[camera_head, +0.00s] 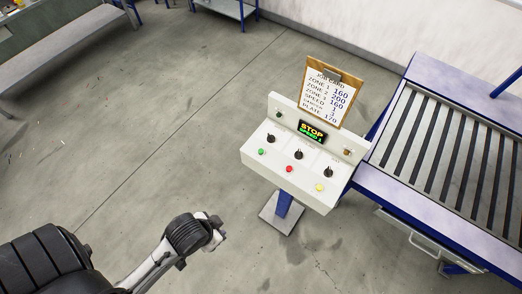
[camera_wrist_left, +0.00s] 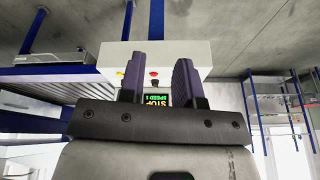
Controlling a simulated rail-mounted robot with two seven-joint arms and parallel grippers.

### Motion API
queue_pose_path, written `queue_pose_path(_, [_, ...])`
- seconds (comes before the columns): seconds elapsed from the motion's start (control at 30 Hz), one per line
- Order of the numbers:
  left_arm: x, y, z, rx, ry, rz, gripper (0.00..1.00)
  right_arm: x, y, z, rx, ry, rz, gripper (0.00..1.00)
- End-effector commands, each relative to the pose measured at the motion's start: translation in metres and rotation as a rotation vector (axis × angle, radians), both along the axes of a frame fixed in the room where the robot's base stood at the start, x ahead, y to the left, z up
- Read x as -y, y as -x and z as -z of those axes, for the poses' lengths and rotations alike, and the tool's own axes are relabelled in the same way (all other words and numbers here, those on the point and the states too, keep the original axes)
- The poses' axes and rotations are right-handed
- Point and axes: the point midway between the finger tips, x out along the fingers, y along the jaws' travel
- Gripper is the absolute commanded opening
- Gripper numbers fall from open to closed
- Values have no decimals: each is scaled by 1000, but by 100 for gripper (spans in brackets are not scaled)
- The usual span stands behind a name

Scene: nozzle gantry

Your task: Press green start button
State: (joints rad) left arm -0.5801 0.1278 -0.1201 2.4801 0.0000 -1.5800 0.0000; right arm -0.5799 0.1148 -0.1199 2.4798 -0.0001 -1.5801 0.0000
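The green button (camera_head: 261,151) is on the left of the sloped front panel of a white control console (camera_head: 318,192). A red button (camera_head: 289,169) is in the middle and a yellow one (camera_head: 319,187) at the right. My left arm (camera_head: 150,270) ends left of and below the console in the head view, apart from it. In the left wrist view my left gripper (camera_wrist_left: 157,62) is open and empty, its dark fingers apart. The console appears upside down beyond them, with the red button (camera_wrist_left: 154,73) between the fingers; the green button is hidden there. My right gripper is not in view.
Black knobs (camera_head: 299,154) stand above the buttons, below a display (camera_head: 312,131) reading STOP. A job card (camera_head: 329,93) stands at the back of the console. The floor left of the console is clear.

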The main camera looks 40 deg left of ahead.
Motion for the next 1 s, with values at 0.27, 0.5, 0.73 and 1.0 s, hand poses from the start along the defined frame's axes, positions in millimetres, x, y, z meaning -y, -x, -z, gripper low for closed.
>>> queue_pose_path(0.27, [1,0,0,0,4,-3,4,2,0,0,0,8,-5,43])
queue_pose_path(0.5, [4,0,0,0,14,-9,0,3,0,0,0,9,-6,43])
queue_pose_path(0.73, [4,0,0,0,14,-9,0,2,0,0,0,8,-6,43])
queue_pose_path(1.0, [2,0,0,0,6,-4,0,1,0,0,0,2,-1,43])
